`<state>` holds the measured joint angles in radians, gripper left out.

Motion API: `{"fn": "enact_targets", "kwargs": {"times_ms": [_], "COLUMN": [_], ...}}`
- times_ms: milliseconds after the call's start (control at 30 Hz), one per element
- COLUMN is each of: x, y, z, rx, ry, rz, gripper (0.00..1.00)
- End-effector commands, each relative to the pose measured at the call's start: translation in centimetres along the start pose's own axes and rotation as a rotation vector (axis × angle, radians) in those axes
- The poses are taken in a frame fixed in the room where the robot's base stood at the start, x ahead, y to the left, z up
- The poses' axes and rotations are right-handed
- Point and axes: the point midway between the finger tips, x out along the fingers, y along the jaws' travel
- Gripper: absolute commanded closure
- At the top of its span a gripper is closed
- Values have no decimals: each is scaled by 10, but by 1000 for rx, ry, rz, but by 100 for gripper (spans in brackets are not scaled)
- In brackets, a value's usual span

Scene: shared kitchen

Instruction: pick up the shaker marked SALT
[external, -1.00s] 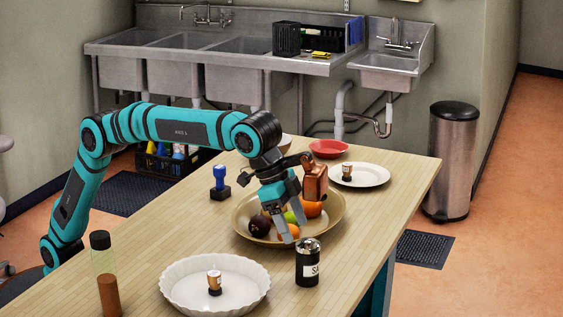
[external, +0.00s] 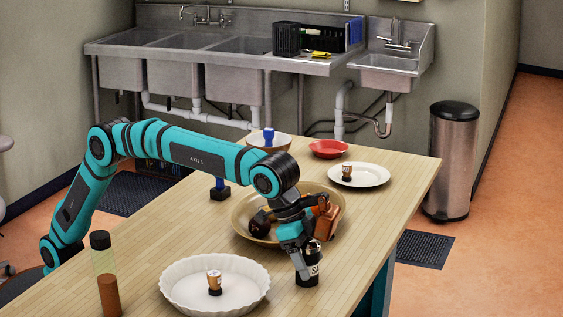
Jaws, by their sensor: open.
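The dark shaker (external: 308,277) stands upright on the wooden table, right of the fluted white dish. The letters "SA" show on its white label; the rest is hidden. My gripper (external: 305,262) is open and low at the shaker, pointing down. One finger overlaps the shaker's left side in this view. The shaker's silver lid is mostly covered by the gripper. Whether the fingers touch it I cannot tell.
A gold bowl (external: 242,222) lies just behind the gripper, its contents mostly hidden. The fluted white dish (external: 185,293) holds a small jar (external: 214,284). A bottle (external: 103,262) stands at left. A white plate (external: 375,177) and red dish (external: 328,149) are at the back.

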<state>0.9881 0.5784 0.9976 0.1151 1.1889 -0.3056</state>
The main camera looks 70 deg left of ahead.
Motion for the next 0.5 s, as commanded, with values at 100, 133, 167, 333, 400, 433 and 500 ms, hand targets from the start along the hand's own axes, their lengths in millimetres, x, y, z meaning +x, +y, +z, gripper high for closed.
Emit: {"fn": "enact_targets", "kwargs": {"times_ms": [100,133,167,333,400,433,500], "x": [0,0,0,0,0,-1,-1], "y": [0,0,0,0,0,0,0], "z": [0,0,0,0,0,0,0], "rx": [0,0,0,0,0,0,0], "ry": [0,0,0,0,0,0,0], "rz": [0,0,0,0,0,0,0], "gripper": [26,28,34,67,77,77,77]}}
